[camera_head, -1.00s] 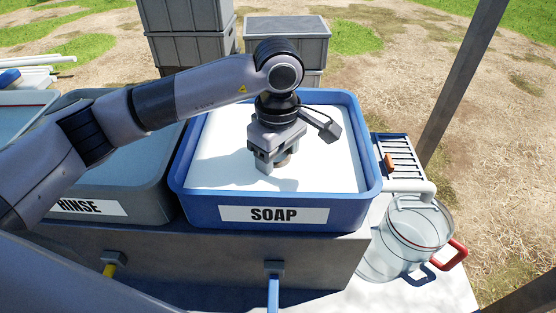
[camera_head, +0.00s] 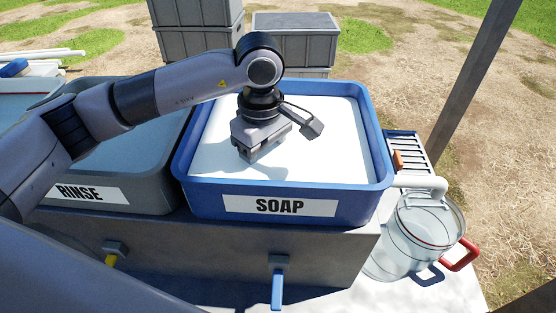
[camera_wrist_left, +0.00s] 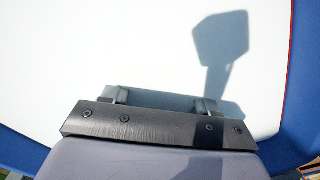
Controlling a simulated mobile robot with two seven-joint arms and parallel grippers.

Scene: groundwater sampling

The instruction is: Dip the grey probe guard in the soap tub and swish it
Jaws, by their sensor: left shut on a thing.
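The blue soap tub (camera_head: 186,190), labelled SOAP, is full of white liquid and stands right of centre in the head view. Its blue wall also shows in the left wrist view (camera_wrist_left: 303,75). My left gripper (camera_head: 258,155) points down inside the tub, left of its middle, with its fingertips at the liquid's surface. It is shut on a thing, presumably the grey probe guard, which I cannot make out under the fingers. In the left wrist view the gripper (camera_wrist_left: 160,100) covers whatever is held. My right gripper is not in view.
The grey rinse tub (camera_head: 150,203) stands left of the soap tub. A clear jug with a red handle (camera_head: 425,240) and a slotted rack (camera_head: 408,150) are at the right. Grey crates (camera_head: 295,45) stand behind. A post rises at the right.

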